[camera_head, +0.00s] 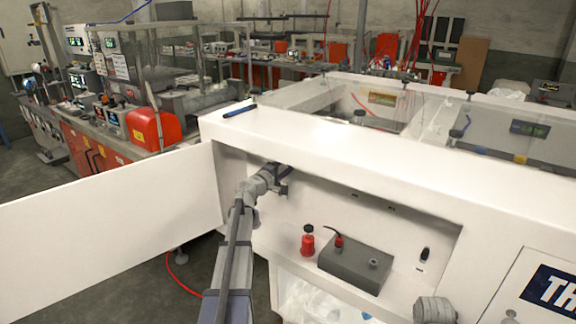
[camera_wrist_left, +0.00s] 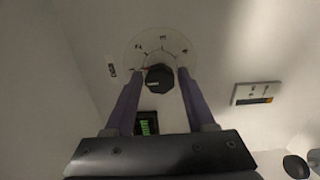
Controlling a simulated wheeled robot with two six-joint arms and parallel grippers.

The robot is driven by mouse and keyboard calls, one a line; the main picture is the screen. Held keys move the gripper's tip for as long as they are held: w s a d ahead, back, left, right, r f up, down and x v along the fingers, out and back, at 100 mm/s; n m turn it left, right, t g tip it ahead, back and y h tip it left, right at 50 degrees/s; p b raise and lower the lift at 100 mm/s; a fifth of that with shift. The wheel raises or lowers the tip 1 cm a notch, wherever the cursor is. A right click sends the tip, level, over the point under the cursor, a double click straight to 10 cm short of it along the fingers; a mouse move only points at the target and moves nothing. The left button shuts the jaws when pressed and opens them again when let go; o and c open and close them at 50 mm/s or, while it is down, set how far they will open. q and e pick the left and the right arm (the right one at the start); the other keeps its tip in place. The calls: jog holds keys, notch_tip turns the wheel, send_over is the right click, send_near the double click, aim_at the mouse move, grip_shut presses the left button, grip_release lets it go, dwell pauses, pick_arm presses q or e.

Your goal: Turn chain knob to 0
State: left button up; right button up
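In the left wrist view a black knob (camera_wrist_left: 159,78) sits on a round dial with marks and numbers (camera_wrist_left: 162,45). The numbers are too small to read surely. My left gripper (camera_wrist_left: 160,72) is open, with one purple finger on each side of the knob and a small gap at each side. Whether the fingertips reach around the knob in depth, I cannot tell. In the head view the left gripper (camera_head: 283,178) is inside the white machine's recess (camera_head: 345,215), at its left end; there it hides the knob. My right gripper is not in view.
A green-lit display (camera_wrist_left: 147,123) is below the knob, and a panel (camera_wrist_left: 256,94) is to its right. In the recess stand a red part with a black top (camera_head: 308,242) and a grey box (camera_head: 355,262). An open white door (camera_head: 110,225) is left of my arm.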

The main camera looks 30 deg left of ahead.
pick_arm(q)
jog(key=shift+o, duration=1.4)
jog(key=s, duration=0.7)
jog(key=shift+s+a, duration=0.3)
jog(key=shift+s, duration=0.1)
